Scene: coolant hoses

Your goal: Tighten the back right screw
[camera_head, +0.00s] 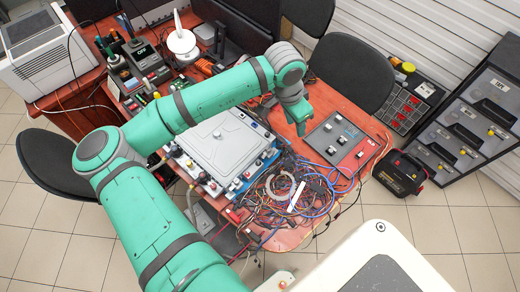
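A grey lidded unit (224,145) sits on the red table, with small fittings and coloured connectors along its edges. Hoses run off its left and front sides. Its far right corner lies near my forearm, and I cannot make out single screws at this size. My gripper (300,126) points down to the right of the unit's far corner, over the table. It appears apart from the unit. Its fingertips are too small and turned away to show whether they are open.
A tangle of cables (290,190) covers the table's front. A dark panel with knobs (335,140) lies to the right. Chairs (352,72) stand behind and at the left. A black and red box (399,174) sits at the right, near a grey rack (475,120).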

